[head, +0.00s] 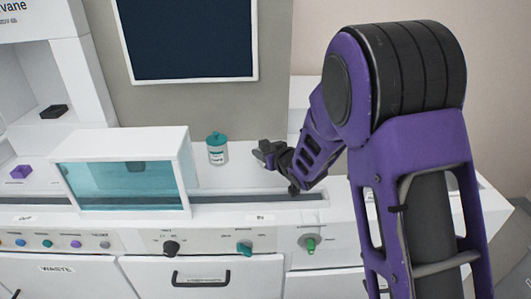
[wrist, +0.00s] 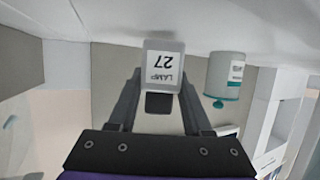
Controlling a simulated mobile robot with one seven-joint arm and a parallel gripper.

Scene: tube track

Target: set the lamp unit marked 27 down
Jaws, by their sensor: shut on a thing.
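The lamp unit (wrist: 164,62) is a small block with a pale label that reads LAMP 27, upside down in the wrist view, and a dark part below the label. My gripper (wrist: 162,84) is shut on it, one finger on each side. In the head view my gripper (head: 268,152) is low over the white counter, right of the teal-lidded jar and behind the dark slot. The lamp unit is hard to make out there. I cannot tell whether it touches the counter.
The teal-lidded jar (head: 217,149) stands close to the left of my gripper; it also shows in the wrist view (wrist: 226,77). A glass-fronted box (head: 125,182) stands further left. A dark slot (head: 258,198) runs along the counter front, above knobs. A dark screen (head: 187,38) hangs behind.

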